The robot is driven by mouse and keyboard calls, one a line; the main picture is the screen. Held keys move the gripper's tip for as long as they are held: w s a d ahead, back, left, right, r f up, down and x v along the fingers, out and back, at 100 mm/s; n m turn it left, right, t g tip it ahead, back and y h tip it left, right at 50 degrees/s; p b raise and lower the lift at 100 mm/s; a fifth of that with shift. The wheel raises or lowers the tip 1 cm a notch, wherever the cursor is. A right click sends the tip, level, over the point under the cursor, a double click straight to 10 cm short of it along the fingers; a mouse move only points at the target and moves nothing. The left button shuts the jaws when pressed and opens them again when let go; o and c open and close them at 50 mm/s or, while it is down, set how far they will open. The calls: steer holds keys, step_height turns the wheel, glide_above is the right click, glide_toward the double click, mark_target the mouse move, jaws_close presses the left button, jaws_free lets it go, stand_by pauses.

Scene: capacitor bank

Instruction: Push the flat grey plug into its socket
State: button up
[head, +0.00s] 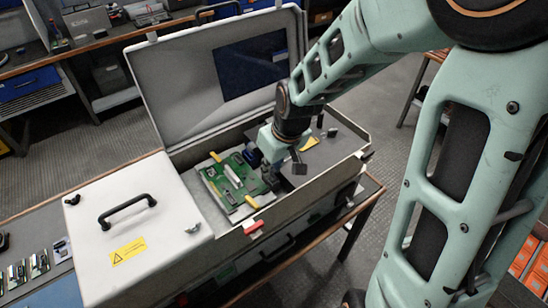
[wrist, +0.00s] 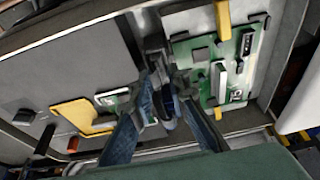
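The green circuit board (head: 232,180) lies in the open case, with white connectors and yellow pieces at its edges. It also shows at the upper right of the wrist view (wrist: 207,58). My gripper (head: 288,162) points down over the grey panel beside the board's right edge. In the wrist view, my gripper (wrist: 166,85) has its two fingers converging on a dark, cluttered spot between panel and board. Something dark grey is at the fingertips, but I cannot tell plug from finger pads. I cannot make out the flat grey plug or its socket with certainty.
The case's open lid (head: 215,85) stands behind the board. A closed pale box with a black handle (head: 127,210) is at the left. A yellow piece (wrist: 80,117) lies on the grey panel. The case's front wall (head: 290,205) is close to my gripper.

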steer(key=shift+w+a+f+b, duration=0.15)
steer(key=shift+f+b, duration=0.15)
steer(key=shift+f, duration=0.25)
steer(key=c, duration=0.4)
jaws_close()
